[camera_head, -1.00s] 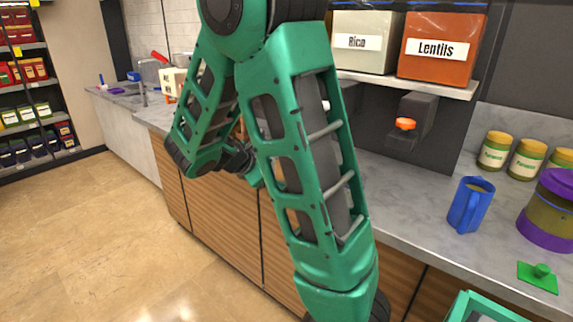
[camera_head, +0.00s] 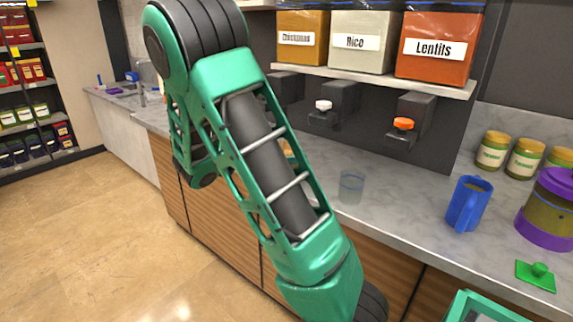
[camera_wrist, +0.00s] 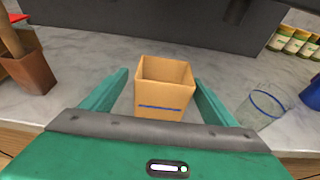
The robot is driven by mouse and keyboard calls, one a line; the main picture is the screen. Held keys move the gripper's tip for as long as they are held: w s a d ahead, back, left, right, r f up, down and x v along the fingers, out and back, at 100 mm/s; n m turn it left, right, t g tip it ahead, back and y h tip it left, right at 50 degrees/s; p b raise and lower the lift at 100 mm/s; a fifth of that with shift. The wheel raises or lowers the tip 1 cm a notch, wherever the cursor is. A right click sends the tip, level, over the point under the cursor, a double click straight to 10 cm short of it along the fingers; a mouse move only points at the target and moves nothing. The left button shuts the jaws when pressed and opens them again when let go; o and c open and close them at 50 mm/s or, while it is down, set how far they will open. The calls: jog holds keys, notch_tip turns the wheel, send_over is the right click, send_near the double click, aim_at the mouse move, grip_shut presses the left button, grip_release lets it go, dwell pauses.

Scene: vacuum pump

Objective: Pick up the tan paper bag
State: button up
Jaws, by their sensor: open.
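The tan paper bag (camera_wrist: 163,100) stands upright and open-topped on the grey counter in the wrist view, with a dark blue line across its front. My gripper (camera_wrist: 161,78) is open, with one green finger on each side of the bag. A gap shows on both sides, and I cannot tell how deep the bag sits between the fingers. In the head view my arm covers the gripper and most or all of the bag.
A clear glass (camera_wrist: 262,109) stands just right of my gripper; it shows in the head view (camera_head: 351,187). A blue mug (camera_head: 469,204) is farther right. A brown holder (camera_wrist: 32,72) stands left of the bag. Dispensers (camera_head: 402,124) and a dark wall are behind.

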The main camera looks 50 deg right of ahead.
jog(key=x, duration=0.5)
jog(key=shift+s+a+f, duration=0.1)
jog(key=shift+f, duration=0.15)
jog(key=shift+c, duration=0.2)
jog(key=c, duration=1.1)
jog(key=shift+o, duration=0.2)
